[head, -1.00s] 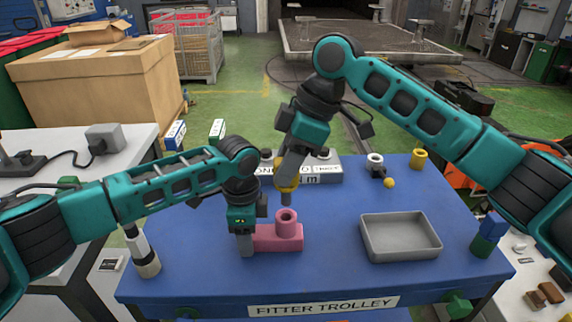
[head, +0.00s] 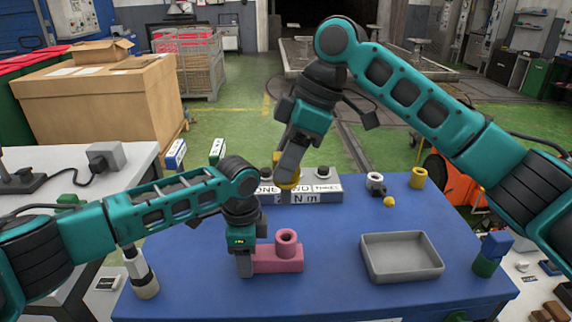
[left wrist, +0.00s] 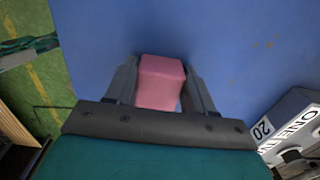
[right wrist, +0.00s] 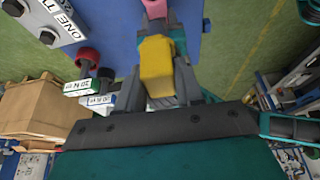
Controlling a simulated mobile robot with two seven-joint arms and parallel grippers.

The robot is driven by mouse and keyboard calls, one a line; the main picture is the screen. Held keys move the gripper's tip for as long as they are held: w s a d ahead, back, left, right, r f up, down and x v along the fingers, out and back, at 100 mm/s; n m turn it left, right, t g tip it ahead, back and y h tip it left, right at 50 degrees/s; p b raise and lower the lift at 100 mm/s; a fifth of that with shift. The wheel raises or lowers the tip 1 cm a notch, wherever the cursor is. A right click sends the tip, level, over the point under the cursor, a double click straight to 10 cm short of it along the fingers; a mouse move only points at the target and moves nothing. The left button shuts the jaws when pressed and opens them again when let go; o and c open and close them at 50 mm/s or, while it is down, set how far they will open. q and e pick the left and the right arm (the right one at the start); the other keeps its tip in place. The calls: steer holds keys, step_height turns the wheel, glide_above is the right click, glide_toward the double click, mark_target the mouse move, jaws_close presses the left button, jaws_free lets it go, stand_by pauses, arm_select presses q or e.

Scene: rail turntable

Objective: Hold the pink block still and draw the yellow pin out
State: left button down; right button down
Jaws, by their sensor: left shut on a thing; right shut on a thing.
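The pink block (head: 278,260) lies on the blue trolley top, with a round upright collar (head: 286,240) on it. My left gripper (head: 244,264) is shut on its left end, and the left wrist view shows the pink end (left wrist: 160,82) between both fingers. My right gripper (head: 288,178) is shut on the yellow pin (head: 287,185) above the collar. The pin's grey lower end points down, with a clear gap between it and the collar. The right wrist view shows the yellow head (right wrist: 157,66) between the fingers.
A grey box with number labels (head: 318,190) stands behind the pin. An empty grey tray (head: 402,277) is to the right. The trolley top between block and tray is clear.

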arm_select(q)
steer(key=shift+c, duration=1.6)
jaws_free()
